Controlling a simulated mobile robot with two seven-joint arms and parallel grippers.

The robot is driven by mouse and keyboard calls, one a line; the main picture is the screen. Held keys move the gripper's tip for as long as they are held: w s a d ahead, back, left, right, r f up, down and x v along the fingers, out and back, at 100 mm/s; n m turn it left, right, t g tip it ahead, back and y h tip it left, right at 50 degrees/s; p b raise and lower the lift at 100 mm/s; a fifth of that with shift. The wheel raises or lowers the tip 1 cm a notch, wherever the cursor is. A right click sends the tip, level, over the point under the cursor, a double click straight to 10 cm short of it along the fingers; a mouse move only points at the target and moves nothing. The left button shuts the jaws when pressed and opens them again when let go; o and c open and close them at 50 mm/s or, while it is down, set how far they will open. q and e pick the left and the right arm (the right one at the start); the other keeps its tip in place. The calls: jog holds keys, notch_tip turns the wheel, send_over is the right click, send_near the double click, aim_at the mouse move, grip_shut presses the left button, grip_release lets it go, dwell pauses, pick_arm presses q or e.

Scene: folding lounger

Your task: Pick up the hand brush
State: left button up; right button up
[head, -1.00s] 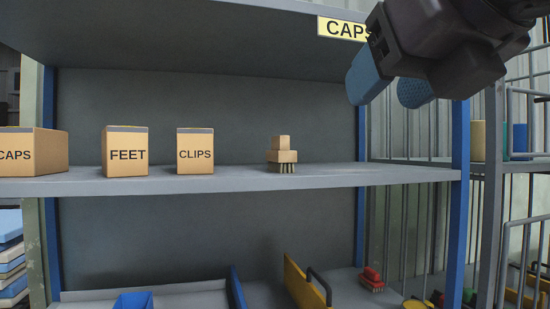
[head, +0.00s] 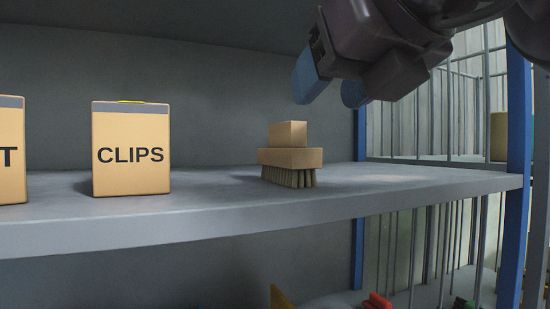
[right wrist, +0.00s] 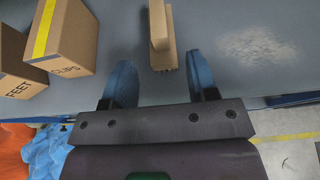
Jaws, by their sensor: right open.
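The hand brush (head: 291,158) stands on the grey shelf, bristles down, with its wooden block and smaller top grip facing up. My right gripper (head: 328,92) is open and empty, above and to the right of the brush in the head view. In the right wrist view the brush (right wrist: 162,38) lies beyond the gap between the blue fingertips (right wrist: 163,82), close to the middle and apart from them. My left gripper is not in view.
The shelf (head: 400,183) has free room to the right of the brush. A CLIPS box (head: 131,150) stands to its left, with a FEET box (right wrist: 20,66) beyond. A blue post (head: 517,160) stands at the right. A red object (head: 377,301) shows below.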

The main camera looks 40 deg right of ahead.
aim_at(289, 128)
jog(key=x, duration=0.4)
jog(key=shift+w+f+b, duration=0.15)
jog(key=shift+f+b, duration=0.05)
jog(key=shift+b, duration=0.1)
jog(key=shift+w+d+f, duration=0.1)
jog(key=shift+w, duration=0.25)
jog(key=x, duration=0.5)
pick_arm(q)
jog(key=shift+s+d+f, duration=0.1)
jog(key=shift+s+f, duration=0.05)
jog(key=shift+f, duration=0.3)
pick_arm(e)
jog(key=shift+c, duration=0.4)
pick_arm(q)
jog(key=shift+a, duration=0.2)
pick_arm(e)
jog(key=c, duration=0.6)
